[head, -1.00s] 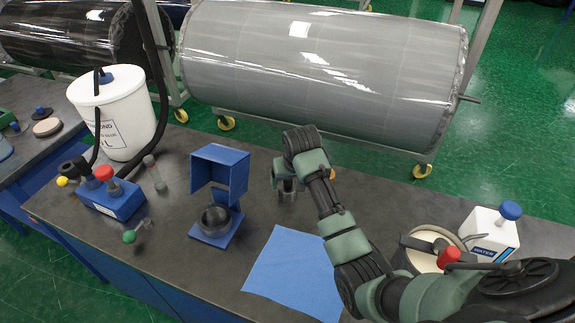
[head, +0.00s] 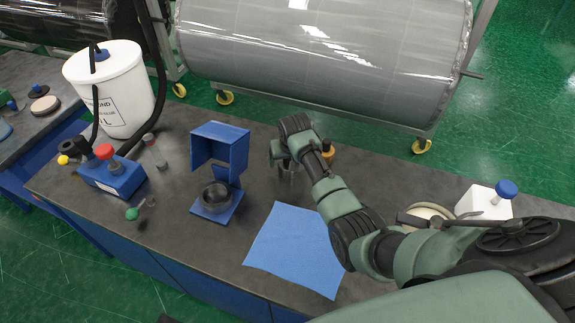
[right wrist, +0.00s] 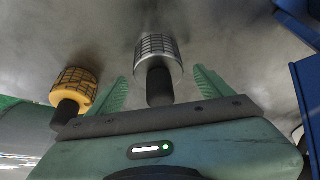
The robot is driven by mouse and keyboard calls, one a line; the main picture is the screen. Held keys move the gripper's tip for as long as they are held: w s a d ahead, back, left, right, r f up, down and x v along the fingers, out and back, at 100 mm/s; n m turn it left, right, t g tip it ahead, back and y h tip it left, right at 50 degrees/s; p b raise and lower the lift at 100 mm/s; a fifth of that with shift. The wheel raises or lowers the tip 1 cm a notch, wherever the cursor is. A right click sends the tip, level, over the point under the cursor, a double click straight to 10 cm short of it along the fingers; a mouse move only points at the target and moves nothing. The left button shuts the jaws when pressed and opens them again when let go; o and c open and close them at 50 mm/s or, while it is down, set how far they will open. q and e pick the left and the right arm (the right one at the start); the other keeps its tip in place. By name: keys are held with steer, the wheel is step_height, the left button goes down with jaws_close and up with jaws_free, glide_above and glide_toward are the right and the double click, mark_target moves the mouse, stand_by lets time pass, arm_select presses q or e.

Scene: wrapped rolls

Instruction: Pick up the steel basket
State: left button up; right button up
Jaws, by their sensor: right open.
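The steel basket (right wrist: 159,47), a silver mesh cylinder with a black handle, shows in the right wrist view. Its handle points toward my right gripper (right wrist: 163,88). The gripper is open, with one green finger on each side of the handle. No gap is closed on it, and I cannot tell if a finger touches. In the head view my right gripper (head: 284,160) is low over the bench, right of the blue stand, and mostly hides the steel basket. My left gripper is not in view.
A yellow basket (right wrist: 76,86) with a black handle stands close to the left finger; it shows in the head view (head: 328,151). A blue stand (head: 232,152) with a dark cup is left of the gripper. A blue cloth (head: 290,250) lies in front.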

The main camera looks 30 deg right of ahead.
steer(key=c, duration=1.6)
steer(key=shift+o, duration=0.2)
steer(key=shift+r, duration=0.1)
